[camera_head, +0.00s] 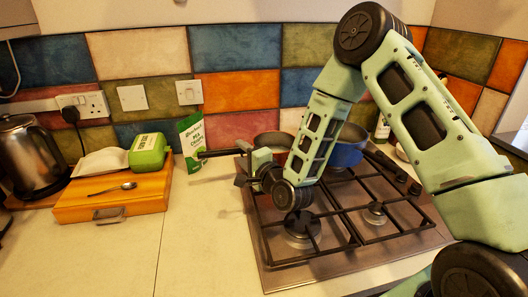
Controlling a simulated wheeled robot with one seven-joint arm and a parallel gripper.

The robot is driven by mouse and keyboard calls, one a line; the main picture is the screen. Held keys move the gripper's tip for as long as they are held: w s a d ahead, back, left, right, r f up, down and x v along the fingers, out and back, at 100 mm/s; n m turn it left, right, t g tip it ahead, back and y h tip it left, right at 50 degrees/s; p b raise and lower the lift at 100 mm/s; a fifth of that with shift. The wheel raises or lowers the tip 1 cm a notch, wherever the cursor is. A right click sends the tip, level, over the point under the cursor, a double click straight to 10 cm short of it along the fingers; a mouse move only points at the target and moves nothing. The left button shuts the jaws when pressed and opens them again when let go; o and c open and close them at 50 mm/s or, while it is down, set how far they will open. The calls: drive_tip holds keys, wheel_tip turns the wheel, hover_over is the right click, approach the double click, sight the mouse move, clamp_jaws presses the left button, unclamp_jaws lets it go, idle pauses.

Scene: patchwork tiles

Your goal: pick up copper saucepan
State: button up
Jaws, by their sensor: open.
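A copper saucepan (272,139) stands on the back left of the gas hob. Its dark handle (220,153) points left past the hob's edge. My arm crosses in front and hides much of the pan's body. My gripper (241,172) is at the hob's left edge, just in front of and below the handle. It is open, and nothing shows between its fingers. I cannot tell whether a finger touches the handle.
A blue pot (346,152) stands right of the pan on the hob (285,280). A green and white packet (191,142) stands left of the handle. The front-left counter is clear.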

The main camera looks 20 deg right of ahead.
sight(236, 152)
drive_tip(key=p+x, duration=0.1)
drive_tip(key=x, duration=0.1)
drive_tip(key=p+x, duration=0.1)
drive_tip(key=x, duration=0.1)
drive_tip(key=shift+w+a+f, duration=0.2)
drive_tip(key=shift+w+a, duration=0.05)
drive_tip(key=shift+a, duration=0.2)
drive_tip(key=shift+w+a+f, duration=0.1)
drive_tip(key=shift+w, duration=0.35)
clamp_jaws()
drive_tip(key=shift+p, duration=0.3)
idle(0.4)
